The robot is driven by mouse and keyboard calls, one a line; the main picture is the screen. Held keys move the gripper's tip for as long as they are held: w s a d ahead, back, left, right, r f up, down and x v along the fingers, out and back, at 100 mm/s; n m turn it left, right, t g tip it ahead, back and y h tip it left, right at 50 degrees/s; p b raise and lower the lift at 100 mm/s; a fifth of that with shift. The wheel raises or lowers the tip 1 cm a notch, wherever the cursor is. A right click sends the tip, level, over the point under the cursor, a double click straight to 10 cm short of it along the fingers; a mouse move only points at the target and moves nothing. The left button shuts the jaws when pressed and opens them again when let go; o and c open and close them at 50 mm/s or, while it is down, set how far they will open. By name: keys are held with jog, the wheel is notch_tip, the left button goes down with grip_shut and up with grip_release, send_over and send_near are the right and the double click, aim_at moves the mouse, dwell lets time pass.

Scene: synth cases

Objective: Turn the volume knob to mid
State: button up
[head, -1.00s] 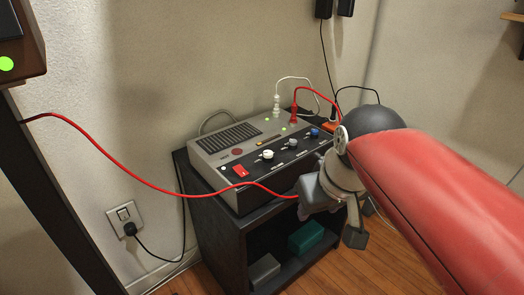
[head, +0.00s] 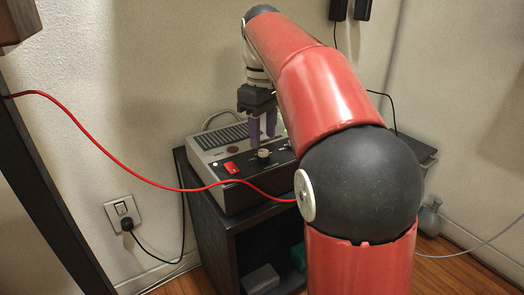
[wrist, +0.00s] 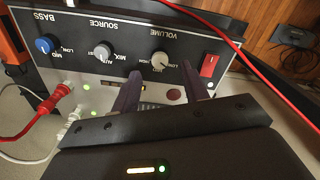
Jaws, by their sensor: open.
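The volume knob (head: 264,154) is a pale round knob on the dark sloping panel of a grey audio unit (head: 207,153). In the wrist view the panel is upside down, and the volume knob (wrist: 160,62) sits below the word VOLUME, with small LOW, MID and HIGH marks around it. I cannot read its pointer surely. My gripper (head: 263,141) points down over the knob, open, with dark purple fingers. In the wrist view its fingertips (wrist: 165,77) lie on either side of the knob, and I see no contact.
A red switch (wrist: 209,65) is beside the right finger; the source knob (wrist: 103,50) and blue bass knob (wrist: 45,44) lie left. A red cable (head: 110,173) hangs across the front of the unit. My arm hides the unit's right part. The unit stands on a dark cabinet (head: 213,233).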

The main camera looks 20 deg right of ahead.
aim_at(263, 151)
notch_tip(263, 151, down, 4)
jog(key=shift+f+b, duration=0.1)
jog(key=shift+b, duration=0.4)
grip_shut()
